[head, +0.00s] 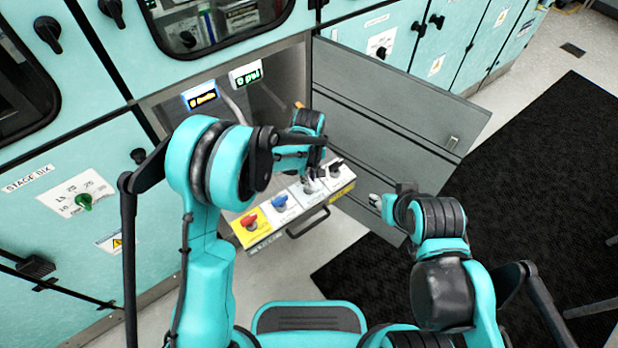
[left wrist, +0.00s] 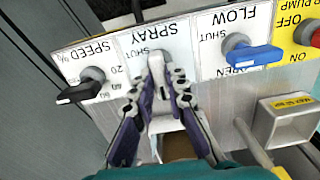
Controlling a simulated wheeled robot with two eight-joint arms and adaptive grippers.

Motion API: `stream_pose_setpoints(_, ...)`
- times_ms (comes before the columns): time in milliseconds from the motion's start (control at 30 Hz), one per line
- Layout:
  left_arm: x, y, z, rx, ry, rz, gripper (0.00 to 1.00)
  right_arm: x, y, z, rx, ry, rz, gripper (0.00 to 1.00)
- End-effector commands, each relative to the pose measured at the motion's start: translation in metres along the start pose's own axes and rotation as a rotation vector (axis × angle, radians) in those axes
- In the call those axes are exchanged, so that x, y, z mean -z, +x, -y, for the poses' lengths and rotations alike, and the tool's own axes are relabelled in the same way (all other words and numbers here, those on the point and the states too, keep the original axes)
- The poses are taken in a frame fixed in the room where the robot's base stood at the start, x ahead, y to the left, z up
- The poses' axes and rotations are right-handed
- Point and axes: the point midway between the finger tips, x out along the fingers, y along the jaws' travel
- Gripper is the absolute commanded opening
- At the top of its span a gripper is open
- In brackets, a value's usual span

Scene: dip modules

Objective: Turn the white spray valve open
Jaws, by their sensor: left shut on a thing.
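The white spray valve (left wrist: 157,66) is a lever on the panel section marked SPRAY, with SHUT printed beside it. My left gripper (left wrist: 170,88) is shut on this lever, one finger on each side. The lever runs from its pivot down between the fingers toward the camera; an OPEN mark for it is not visible. In the head view my left gripper (head: 313,170) reaches down to the pulled-out valve panel (head: 265,238) and partly hides the white valve. My right gripper (head: 385,204) is away from the panel, to its right; its fingers are too unclear to read.
The blue FLOW lever (left wrist: 252,56) and black SPEED knob (left wrist: 80,92) flank the spray valve. A red knob (head: 249,221) sits at the panel's near end. An open grey door (head: 390,115) stands behind it. Two small displays (head: 246,75) hang above.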

Motion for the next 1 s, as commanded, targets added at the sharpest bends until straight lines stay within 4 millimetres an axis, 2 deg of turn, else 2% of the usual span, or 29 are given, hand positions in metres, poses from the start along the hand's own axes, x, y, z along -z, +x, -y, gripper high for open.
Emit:
stream_pose_setpoints(567, 0.0001, 0.0, -0.0001, 0.0, -0.031, 0.0, 0.0, -0.0001, 0.0001, 0.0, 0.0, 0.0, 0.0, 0.4)
stream_pose_setpoints(600, 0.0001, 0.0, -0.0001, 0.0, -0.031, 0.0, 0.21, -0.0001, 0.0002, 0.0, 0.0, 0.0, 0.0, 0.4)
stream_pose_setpoints(667, 0.0001, 0.0, -0.0001, 0.0, -0.03, 0.0, 0.34, -0.0001, 0.0001, 0.0, 0.0, 0.0, 0.0, 0.4)
stream_pose_setpoints(1000, 0.0, -0.0026, 0.0, 0.0, -0.029, 0.0, 0.34, -0.0001, 0.0001, 0.0, 0.0, 0.0, 0.0, 0.4)
